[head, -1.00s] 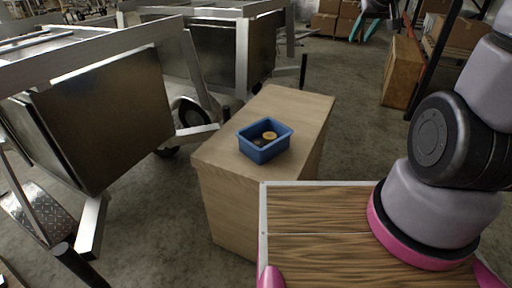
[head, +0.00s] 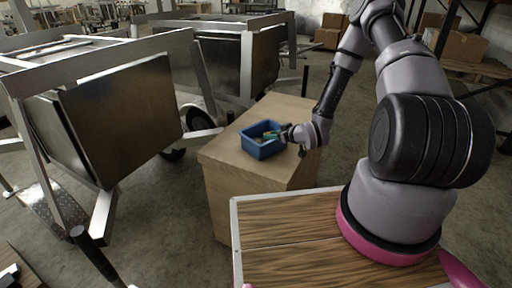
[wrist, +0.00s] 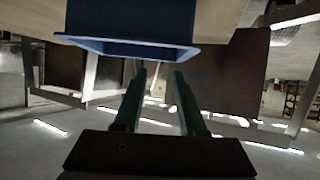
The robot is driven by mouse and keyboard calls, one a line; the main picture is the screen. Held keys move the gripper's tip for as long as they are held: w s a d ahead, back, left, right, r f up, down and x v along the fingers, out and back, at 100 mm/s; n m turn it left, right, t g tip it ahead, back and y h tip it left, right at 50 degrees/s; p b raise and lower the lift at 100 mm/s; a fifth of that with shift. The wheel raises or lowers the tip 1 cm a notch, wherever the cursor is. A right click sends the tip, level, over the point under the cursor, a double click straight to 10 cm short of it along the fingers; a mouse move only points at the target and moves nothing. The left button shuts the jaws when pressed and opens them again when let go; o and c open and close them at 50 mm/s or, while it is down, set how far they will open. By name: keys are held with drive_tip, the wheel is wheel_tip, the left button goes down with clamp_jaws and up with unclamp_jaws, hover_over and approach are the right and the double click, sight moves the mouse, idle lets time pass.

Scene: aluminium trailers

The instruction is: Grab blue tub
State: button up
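The blue tub (head: 257,147) is a small open rectangular bin standing upright on a light wooden box. My gripper (head: 272,135) reaches in from the right, with its teal fingers at the tub's right and upper rim. In the wrist view the tub (wrist: 135,46) fills the top, with its rim facing the fingers. My gripper (wrist: 159,76) is open there, with a clear gap between two parallel fingers and nothing between them. I cannot tell whether a finger touches the tub. The tub's inside is partly hidden by my gripper.
The wooden box (head: 225,158) has bare top around the tub. Aluminium trailers (head: 110,115) stand to the left and behind. A wood-topped surface (head: 285,220) lies in front. Cardboard boxes (head: 455,44) sit on a rack at back right.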

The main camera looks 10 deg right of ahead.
sight(250, 140)
drive_tip(key=shift+t+y, duration=0.3)
drive_tip(key=shift+y, duration=0.2)
drive_tip(key=a+f, duration=0.2)
drive_tip(key=w+a+f, duration=0.1)
drive_tip(key=a+f, duration=0.1)
drive_tip(key=a, duration=0.1)
drive_tip(key=shift+w+a, duration=0.2)
drive_tip(key=shift+x, duration=3)
drive_tip(key=shift+r, duration=0.15)
clamp_jaws()
